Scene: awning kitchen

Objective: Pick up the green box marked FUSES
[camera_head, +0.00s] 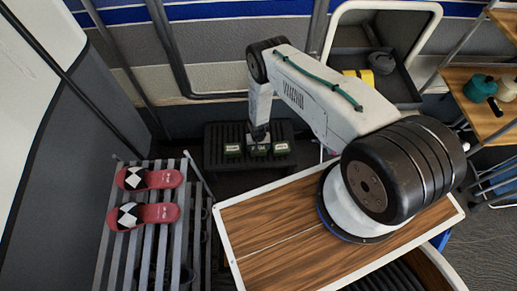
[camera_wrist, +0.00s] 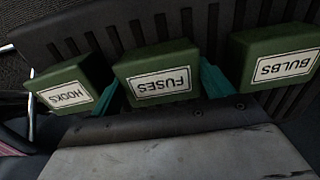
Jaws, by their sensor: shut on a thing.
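Three green boxes with white labels stand in a row on a dark slatted rack (camera_head: 221,132). In the wrist view their labels read upside down: HOOKS (camera_wrist: 66,96) at the left, FUSES (camera_wrist: 160,85) in the middle and BULBS (camera_wrist: 288,66) at the right. The head view shows the row from above, with the FUSES box (camera_head: 259,150) in the middle. My gripper (camera_wrist: 163,90) has its two teal fingers on either side of the FUSES box and is shut on it. I cannot tell whether the box is lifted off the rack.
The HOOKS box is very close to the left finger; a wider gap separates the right finger from the BULBS box. A slatted bench (camera_head: 105,243) with red slippers (camera_head: 143,215) is at the left. A wood-topped surface (camera_head: 262,228) lies in front.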

